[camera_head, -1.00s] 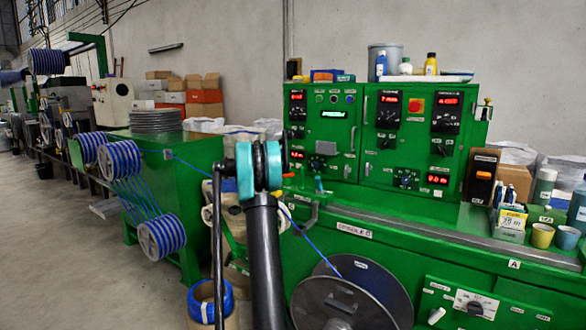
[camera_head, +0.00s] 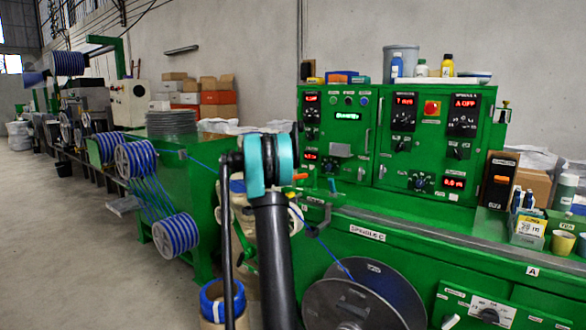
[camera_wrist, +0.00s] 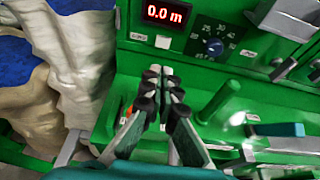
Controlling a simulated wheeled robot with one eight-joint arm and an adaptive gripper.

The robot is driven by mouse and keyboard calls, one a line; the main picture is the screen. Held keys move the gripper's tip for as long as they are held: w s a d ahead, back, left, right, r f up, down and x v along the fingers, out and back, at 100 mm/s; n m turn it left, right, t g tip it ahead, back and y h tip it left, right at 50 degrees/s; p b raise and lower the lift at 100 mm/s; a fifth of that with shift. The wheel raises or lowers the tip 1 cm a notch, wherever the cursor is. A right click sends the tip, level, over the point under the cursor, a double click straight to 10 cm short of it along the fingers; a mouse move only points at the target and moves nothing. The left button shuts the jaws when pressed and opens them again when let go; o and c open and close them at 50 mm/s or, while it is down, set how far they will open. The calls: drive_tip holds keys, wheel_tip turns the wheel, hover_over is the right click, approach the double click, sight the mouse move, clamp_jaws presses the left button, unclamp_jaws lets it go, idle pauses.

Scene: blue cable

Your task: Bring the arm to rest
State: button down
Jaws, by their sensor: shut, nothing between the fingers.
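My gripper (camera_wrist: 163,80) shows in the wrist view with its dark, pale-tipped fingers together and nothing between them. It is in front of a green machine face and ledge. In the head view my arm, black with a teal joint, stands upright in the middle foreground, and I cannot make out the gripper there. The blue cable (camera_head: 335,258) runs behind my arm down to a dark spool (camera_head: 385,285) at the lower middle.
The green control cabinet (camera_head: 388,165) stands behind and right of my arm. In the wrist view a green handle (camera_wrist: 218,100) is right of the fingers, and a pale sack with blue contents (camera_wrist: 60,85) is at left. Clear floor (camera_head: 50,230) lies at far left.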

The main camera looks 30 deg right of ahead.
drive_tip(key=s+a+f+m+y, duration=0.3)
drive_tip(key=s+a+f+m, duration=0.4)
drive_tip(key=a, duration=0.5)
drive_tip(key=s+a+f+m+t+y, duration=0.1)
drive_tip(key=s+a+f+m+y, duration=0.25)
drive_tip(key=s+a, duration=0.75)
drive_tip(key=s+a+f+m+y, duration=0.3)
drive_tip(key=s+a+f+m, duration=0.3)
drive_tip(key=a, duration=0.8)
drive_tip(key=s+a+f+m+y, duration=0.2)
drive_tip(key=s+a+f+m, duration=0.1)
drive_tip(key=s+a, duration=0.3)
drive_tip(key=s+a+f+m+y, duration=0.2)
drive_tip(key=s+a+m, duration=0.1)
drive_tip(key=s+a, duration=0.3)
drive_tip(key=s+f+g, duration=0.1)
drive_tip(key=s+f, duration=0.2)
drive_tip(key=s, duration=0.3)
drive_tip(key=s+d+f+g, duration=0.1)
drive_tip(key=s+f, duration=0.3)
drive_tip(key=s, duration=0.3)
drive_tip(key=shift+d+f+g, duration=0.2)
drive_tip(key=shift+d+g, duration=0.1)
drive_tip(key=shift+d, duration=0.15)
